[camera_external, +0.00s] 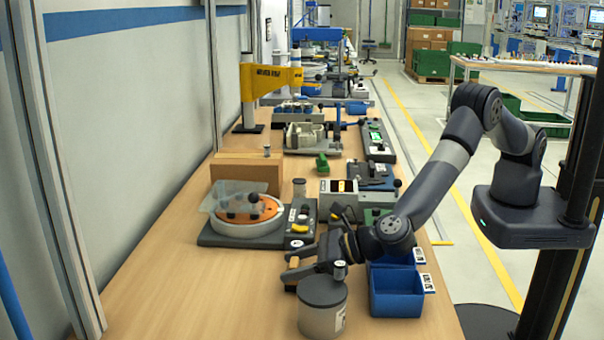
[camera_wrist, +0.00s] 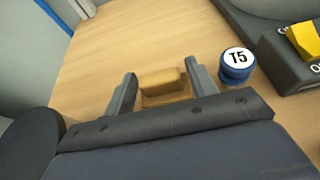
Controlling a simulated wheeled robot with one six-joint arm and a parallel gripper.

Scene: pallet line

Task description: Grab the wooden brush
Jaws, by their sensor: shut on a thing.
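The wooden brush (camera_wrist: 163,84) is a light brown block between the two grey fingers of my gripper (camera_wrist: 161,74) in the wrist view. My gripper is shut on it. In the external view my gripper (camera_external: 290,268) is low over the near part of the wooden bench, with a small brown bit of the brush (camera_external: 294,262) showing between the fingers. The rest of the brush is hidden by my gripper. I cannot tell whether the brush touches the bench.
A round grey container with a dark lid (camera_external: 322,291) stands close in front of my gripper. A blue bin (camera_external: 397,303) is to its right. A blue-rimmed T5 cylinder (camera_wrist: 237,64) stands beside the right finger. The bench's left side (camera_external: 190,285) is clear.

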